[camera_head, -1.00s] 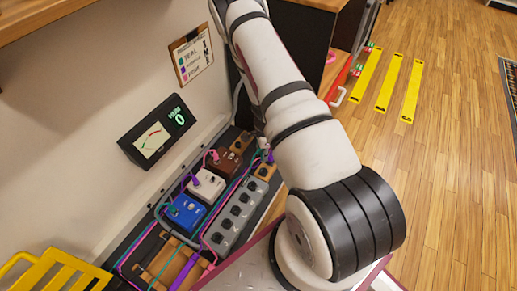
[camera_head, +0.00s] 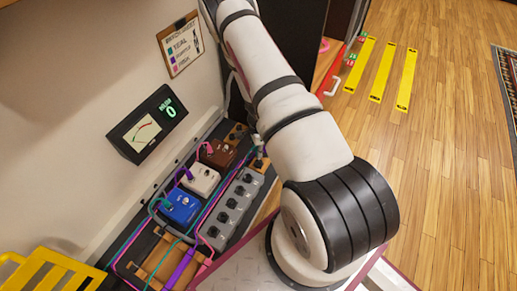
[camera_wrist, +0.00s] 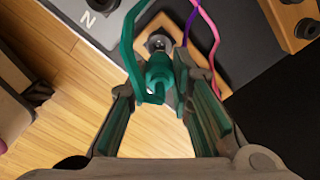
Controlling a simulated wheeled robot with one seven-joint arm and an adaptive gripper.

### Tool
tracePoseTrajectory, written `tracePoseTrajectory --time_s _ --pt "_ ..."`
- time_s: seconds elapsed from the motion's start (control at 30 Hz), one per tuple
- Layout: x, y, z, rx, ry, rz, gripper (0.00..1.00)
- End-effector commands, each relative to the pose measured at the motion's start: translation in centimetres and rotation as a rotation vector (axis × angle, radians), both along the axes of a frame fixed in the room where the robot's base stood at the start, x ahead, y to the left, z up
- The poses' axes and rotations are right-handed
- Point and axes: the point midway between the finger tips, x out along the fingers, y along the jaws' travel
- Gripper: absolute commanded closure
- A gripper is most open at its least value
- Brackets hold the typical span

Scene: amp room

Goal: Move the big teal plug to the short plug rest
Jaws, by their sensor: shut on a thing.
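The teal plug (camera_wrist: 158,72) is between the fingertips of my gripper (camera_wrist: 160,88) in the wrist view, with a teal cable looping up from it. The gripper is shut on it. Just beyond the plug is a wooden block (camera_wrist: 203,47) with a round metal fitting (camera_wrist: 159,42); I cannot tell whether plug and fitting touch. Another wooden block (camera_wrist: 292,22) with dark round fittings is at the upper right. I cannot tell which block is the short plug rest. In the head view my arm largely hides the gripper and plug.
A grey strip with several sockets (camera_head: 232,208) lies beside blue (camera_head: 182,207), white (camera_head: 202,180) and brown (camera_head: 220,153) pedals. Purple and pink cables (camera_wrist: 201,20) run close to the plug. A yellow rack (camera_head: 45,272) is at the lower left. Wooden floor lies open at right.

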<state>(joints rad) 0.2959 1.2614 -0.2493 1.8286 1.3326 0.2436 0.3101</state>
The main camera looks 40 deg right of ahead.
Motion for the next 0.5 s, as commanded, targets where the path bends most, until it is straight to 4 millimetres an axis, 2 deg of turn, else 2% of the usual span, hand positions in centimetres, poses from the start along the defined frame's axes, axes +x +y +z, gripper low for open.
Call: tracePoseTrajectory --time_s 0.5 --pt "-0.1 0.0 -2.5 0.0 0.001 0.0 1.0"
